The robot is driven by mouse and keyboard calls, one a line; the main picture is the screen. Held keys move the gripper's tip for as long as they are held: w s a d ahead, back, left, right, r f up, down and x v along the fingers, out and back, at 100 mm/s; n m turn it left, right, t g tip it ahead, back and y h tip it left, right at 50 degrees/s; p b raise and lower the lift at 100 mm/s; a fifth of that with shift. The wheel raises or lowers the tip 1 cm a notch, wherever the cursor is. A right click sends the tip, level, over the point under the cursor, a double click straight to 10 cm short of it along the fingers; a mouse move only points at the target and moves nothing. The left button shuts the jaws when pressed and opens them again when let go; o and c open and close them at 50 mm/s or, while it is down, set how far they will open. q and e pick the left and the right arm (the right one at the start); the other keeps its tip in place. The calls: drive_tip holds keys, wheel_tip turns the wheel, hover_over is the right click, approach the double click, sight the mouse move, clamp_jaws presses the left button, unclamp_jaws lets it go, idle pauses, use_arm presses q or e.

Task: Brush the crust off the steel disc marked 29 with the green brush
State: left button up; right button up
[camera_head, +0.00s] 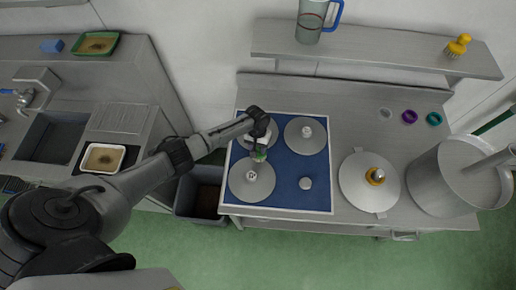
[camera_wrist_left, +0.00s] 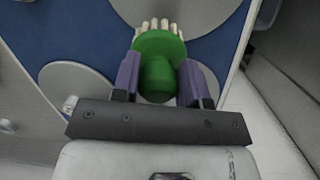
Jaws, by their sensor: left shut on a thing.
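My left gripper (camera_head: 259,149) is shut on the green brush (camera_head: 260,156), over the blue mat. In the left wrist view the brush (camera_wrist_left: 158,62) sits between the purple fingers (camera_wrist_left: 160,82), its pale bristles pointing away from the gripper. Three grey steel discs lie on the mat: one at the upper right (camera_head: 305,144), one at the lower left (camera_head: 250,188), and one at the upper left (camera_head: 246,146), partly hidden by my gripper. The brush is close to the lower-left disc; I cannot tell whether it touches. No number or crust is legible on any disc. My right gripper is not in view.
The blue mat (camera_head: 318,202) lies on a steel bench. To the right are a large pale lid (camera_head: 357,194) and a steel pot (camera_head: 440,187). A shelf (camera_head: 370,52) holds a jug (camera_head: 309,24) and a yellow brush (camera_head: 457,47).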

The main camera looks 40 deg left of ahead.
use_arm(q)
drive_tip(key=shift+p+v, duration=0.6)
drive_tip(key=shift+v, duration=0.45)
drive_tip(key=shift+r, duration=0.1)
drive_tip(key=shift+p+v, duration=1.25)
drive_tip(key=shift+v, duration=0.2)
